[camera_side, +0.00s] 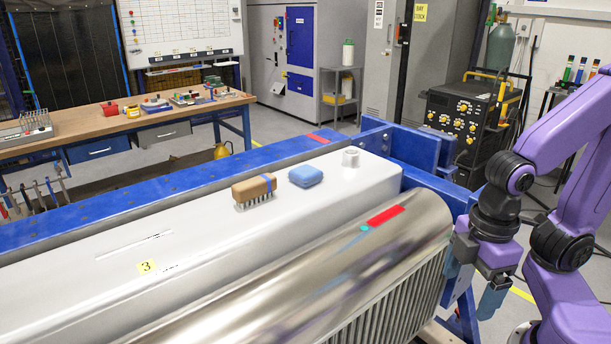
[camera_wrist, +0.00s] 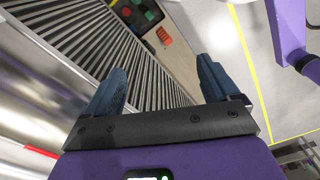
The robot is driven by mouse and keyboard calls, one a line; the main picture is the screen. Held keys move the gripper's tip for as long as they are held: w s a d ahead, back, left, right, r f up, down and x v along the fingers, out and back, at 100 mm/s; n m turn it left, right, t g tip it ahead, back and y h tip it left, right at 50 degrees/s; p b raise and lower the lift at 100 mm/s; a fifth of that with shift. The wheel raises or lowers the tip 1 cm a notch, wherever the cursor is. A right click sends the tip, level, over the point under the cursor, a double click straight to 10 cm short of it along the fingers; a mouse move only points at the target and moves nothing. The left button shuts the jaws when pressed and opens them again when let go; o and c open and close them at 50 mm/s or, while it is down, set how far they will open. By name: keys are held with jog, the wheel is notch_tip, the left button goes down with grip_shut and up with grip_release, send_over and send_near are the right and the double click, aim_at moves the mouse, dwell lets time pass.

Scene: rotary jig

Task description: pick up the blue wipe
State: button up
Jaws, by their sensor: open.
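The blue wipe (camera_side: 305,176) is a small folded light-blue pad. It lies flat on the white top surface of the jig in the side view, just right of a brush. My gripper (camera_side: 473,280) is at the right in the side view, off the right end of the metal-skinned part and well apart from the wipe. In the wrist view my gripper (camera_wrist: 162,70) has its two blue-grey fingers wide apart with nothing between them. The wipe does not show in the wrist view.
A wooden brush (camera_side: 254,187) with a blue band sits close left of the wipe. A white knob (camera_side: 350,157) stands to its right. The shiny curved part (camera_side: 300,270) with a ribbed side lies in front. The blue frame (camera_side: 400,141) rises behind and right.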

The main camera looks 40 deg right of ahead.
notch_tip(320, 180, up, 22)
jog(key=w+a+r+n, duration=0.15)
jog(key=w+a, duration=0.25)
jog(key=w, duration=0.4)
jog(key=w+a+r+n, duration=0.1)
jog(key=w+a+n, duration=0.1)
jog(key=w+a, duration=0.45)
jog(key=n, duration=0.3)
send_over(306, 170)
notch_tip(306, 170, down, 3)
jog(key=shift+f, duration=6.1)
jog(key=c, duration=1.1)
